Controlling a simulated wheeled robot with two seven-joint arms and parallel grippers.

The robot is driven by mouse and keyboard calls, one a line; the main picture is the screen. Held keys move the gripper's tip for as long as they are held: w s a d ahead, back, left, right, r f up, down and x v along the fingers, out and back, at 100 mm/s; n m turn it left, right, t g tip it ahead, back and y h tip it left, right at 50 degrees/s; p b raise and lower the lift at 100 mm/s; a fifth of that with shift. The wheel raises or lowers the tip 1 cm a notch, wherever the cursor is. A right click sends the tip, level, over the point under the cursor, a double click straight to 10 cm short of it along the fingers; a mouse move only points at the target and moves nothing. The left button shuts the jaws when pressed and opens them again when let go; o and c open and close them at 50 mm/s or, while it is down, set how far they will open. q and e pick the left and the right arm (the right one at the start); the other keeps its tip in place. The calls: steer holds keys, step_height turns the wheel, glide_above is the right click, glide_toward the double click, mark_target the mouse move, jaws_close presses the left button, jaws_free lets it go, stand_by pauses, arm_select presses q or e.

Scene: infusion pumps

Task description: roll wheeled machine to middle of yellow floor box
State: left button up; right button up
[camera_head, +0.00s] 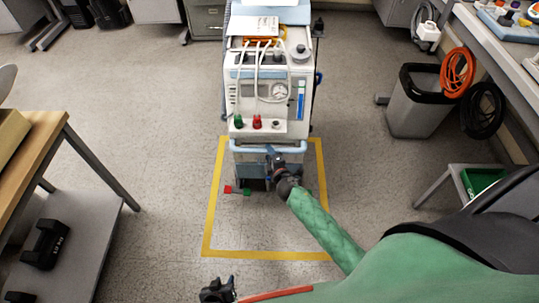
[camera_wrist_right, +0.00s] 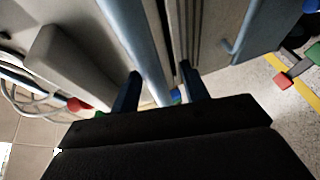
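The wheeled machine (camera_head: 262,105) is a tall white and pale blue cart with a gauge, tubes and red and green knobs. It stands upright at the far edge of the yellow floor box (camera_head: 209,215), its lower front over the box's far part; its wheels are mostly hidden. My right gripper (camera_head: 275,160) is at the blue front handle (camera_head: 250,148). In the right wrist view, its two fingers (camera_wrist_right: 160,90) are apart, with the blue bar (camera_wrist_right: 146,45) running between them and a gap at one finger. My left gripper (camera_head: 217,290) is low at the bottom edge, away from the machine.
A red and green pedal-like piece (camera_head: 237,190) shows low in front of the machine. A wooden-topped table (camera_head: 45,140) with a lower shelf stands left. A grey bin (camera_head: 420,105) and workbench stand right. The near part of the box is bare floor.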

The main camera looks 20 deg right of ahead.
steer(key=shift+r, duration=0.1)
steer(key=s+r, duration=0.1)
steer(key=s, duration=0.6)
steer(key=shift+s+r, duration=0.15)
steer(key=shift+s, duration=0.2)
steer(key=shift+c, duration=0.3)
